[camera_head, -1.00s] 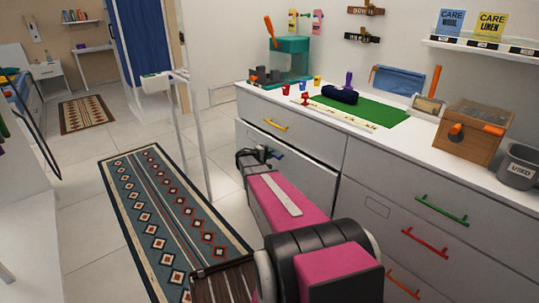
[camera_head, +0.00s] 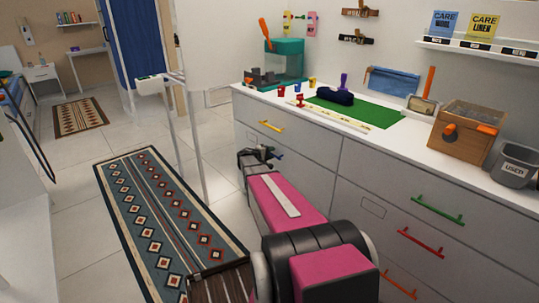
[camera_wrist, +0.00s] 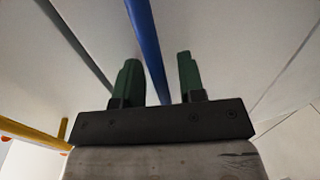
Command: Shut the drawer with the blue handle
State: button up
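The drawer with the blue handle (camera_head: 310,180) is the left lower one in the white cabinet. Its front looks flush with the fronts around it, with only a thin seam above it. The blue handle (camera_wrist: 146,45) runs between my two green fingers in the wrist view, and a bit of blue shows beside the gripper in the head view. My gripper (camera_wrist: 158,82) is open, with a gap on each side of the handle. In the head view my gripper (camera_head: 259,157) is at the drawer front, and my pink arm hides part of it.
A drawer with a yellow handle (camera_head: 271,126) is above. Drawers with green (camera_head: 437,209), red (camera_head: 420,242) and orange handles are at the right. The countertop holds a wooden box (camera_head: 467,132) and a grey bin (camera_head: 512,162). A patterned rug (camera_head: 165,220) lies left.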

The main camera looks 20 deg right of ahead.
jog(key=shift+a, duration=0.1)
jog(key=v, duration=1)
jog(key=shift+s+a, duration=0.15)
jog(key=shift+a, duration=0.15)
jog(key=s+a+m+g+y, duration=0.1)
jog(key=s+a+y, duration=0.4)
jog(key=s, duration=0.4)
jog(key=s+a+f+m+g+y, duration=0.1)
jog(key=s+a+g+y, duration=0.1)
jog(key=s+a+y, duration=0.3)
jog(key=s+a+f+m+g+y, duration=0.1)
jog(key=s+a+y, duration=0.4)
jog(key=s+a, duration=0.4)
jog(key=s, duration=0.6)
jog(key=shift+a+m+g, duration=0.2)
jog(key=shift+m+g, duration=0.1)
jog(key=shift+g, duration=0.1)
jog(key=shift+f, duration=0.1)
